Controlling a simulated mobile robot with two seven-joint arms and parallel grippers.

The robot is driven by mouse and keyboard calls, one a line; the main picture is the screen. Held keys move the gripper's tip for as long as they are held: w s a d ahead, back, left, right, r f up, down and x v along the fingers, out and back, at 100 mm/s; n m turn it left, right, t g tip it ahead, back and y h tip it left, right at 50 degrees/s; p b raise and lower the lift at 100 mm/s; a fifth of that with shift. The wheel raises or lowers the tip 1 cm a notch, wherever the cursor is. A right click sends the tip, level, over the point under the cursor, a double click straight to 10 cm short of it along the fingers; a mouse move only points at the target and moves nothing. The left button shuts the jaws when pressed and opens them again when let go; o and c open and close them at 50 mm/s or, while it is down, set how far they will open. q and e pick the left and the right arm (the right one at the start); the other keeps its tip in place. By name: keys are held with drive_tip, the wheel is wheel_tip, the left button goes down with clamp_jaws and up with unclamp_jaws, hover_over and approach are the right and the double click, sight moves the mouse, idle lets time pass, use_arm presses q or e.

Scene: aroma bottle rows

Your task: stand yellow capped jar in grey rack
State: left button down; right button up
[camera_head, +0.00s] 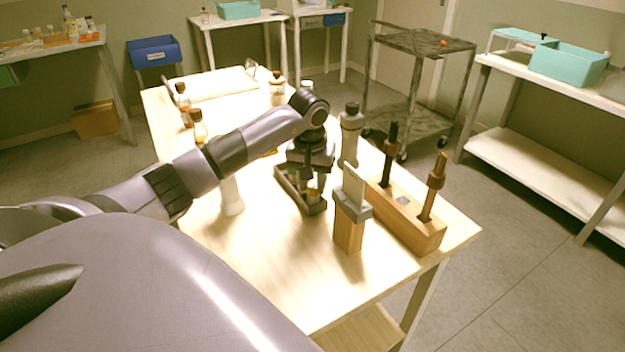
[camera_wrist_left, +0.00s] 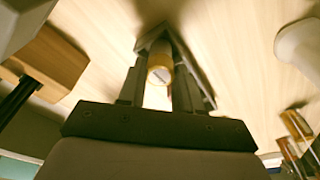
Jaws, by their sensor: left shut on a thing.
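My left gripper (camera_head: 312,178) points down over the grey rack (camera_head: 317,209) on the wooden table. In the left wrist view the gripper (camera_wrist_left: 159,88) is shut on the yellow capped jar (camera_wrist_left: 160,70), with a finger on each side of its cap. The grey rack (camera_wrist_left: 198,72) shows as a dark frame around and behind the jar there. The jar looks upright at the rack; its base is hidden, so I cannot tell whether it touches the rack floor. In the head view the fingers and rack mostly hide the jar. My right gripper is not in view.
A wooden block (camera_head: 350,235) with a grey top and a longer wooden holder (camera_head: 425,240) with dark tools stand right of the rack. A white object (camera_head: 231,195) stands to its left. Several bottles stand farther back. The table's near part is clear.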

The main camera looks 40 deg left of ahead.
use_arm(q)
drive_tip(key=c, duration=0.8)
unclamp_jaws()
drive_tip(key=shift+f, duration=0.1)
drive_tip(key=shift+r, duration=0.2)
drive_tip(key=r, duration=0.4)
drive_tip(key=s+r, duration=0.1)
drive_tip(key=r, duration=0.3)
drive_tip(key=d+r, duration=0.1)
drive_tip(key=r, duration=0.3)
drive_tip(key=shift+s, duration=0.3)
drive_tip(key=shift+f, duration=0.15)
